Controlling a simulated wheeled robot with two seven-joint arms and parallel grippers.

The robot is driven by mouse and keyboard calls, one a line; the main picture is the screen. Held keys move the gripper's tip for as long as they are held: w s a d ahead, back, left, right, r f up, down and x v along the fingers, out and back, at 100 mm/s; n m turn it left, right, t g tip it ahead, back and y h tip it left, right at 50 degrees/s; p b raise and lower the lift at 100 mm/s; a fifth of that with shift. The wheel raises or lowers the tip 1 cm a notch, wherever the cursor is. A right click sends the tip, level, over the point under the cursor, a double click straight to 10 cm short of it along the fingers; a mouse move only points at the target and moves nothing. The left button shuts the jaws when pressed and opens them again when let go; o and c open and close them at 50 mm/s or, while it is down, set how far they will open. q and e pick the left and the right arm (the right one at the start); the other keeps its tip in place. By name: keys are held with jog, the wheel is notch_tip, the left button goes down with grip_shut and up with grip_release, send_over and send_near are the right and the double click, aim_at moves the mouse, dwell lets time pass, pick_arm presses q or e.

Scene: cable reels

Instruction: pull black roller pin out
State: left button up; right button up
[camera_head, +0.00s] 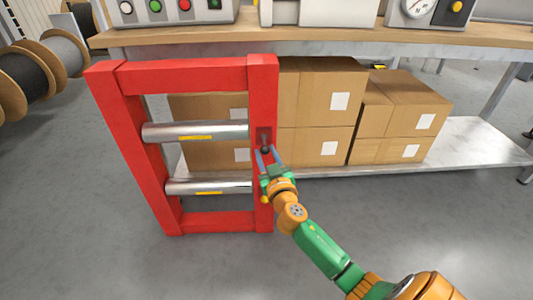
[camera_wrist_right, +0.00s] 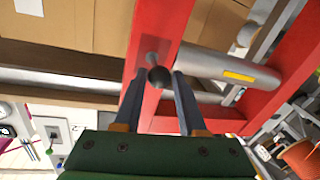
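The black roller pin (camera_wrist_right: 159,76) is a dark round knob on the side of the red frame (camera_head: 172,76), at the end of the upper silver roller (camera_head: 197,131). In the head view the pin (camera_head: 266,149) is small and close to my fingertips. My right gripper (camera_head: 268,155) reaches up to it from below right. In the right wrist view the two fingers (camera_wrist_right: 157,82) stand apart, one on each side of the knob, with gaps visible. A lower silver roller (camera_head: 210,187) is below the upper one. My left gripper is not in view.
Cardboard boxes (camera_head: 318,105) stand on the low shelf (camera_head: 455,150) behind and right of the frame. A workbench (camera_head: 300,39) with control boxes is above. Cable reels (camera_head: 28,80) stand at the far left. The floor in front is clear.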

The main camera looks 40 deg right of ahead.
jog(key=o, duration=0.3)
jog(key=shift+s+a, duration=0.1)
jog(key=shift+s, duration=0.1)
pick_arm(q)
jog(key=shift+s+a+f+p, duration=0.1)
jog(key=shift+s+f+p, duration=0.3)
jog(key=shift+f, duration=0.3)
pick_arm(e)
jog(key=v, duration=0.6)
jog(key=shift+s+a, duration=0.1)
jog(key=shift+s, duration=0.2)
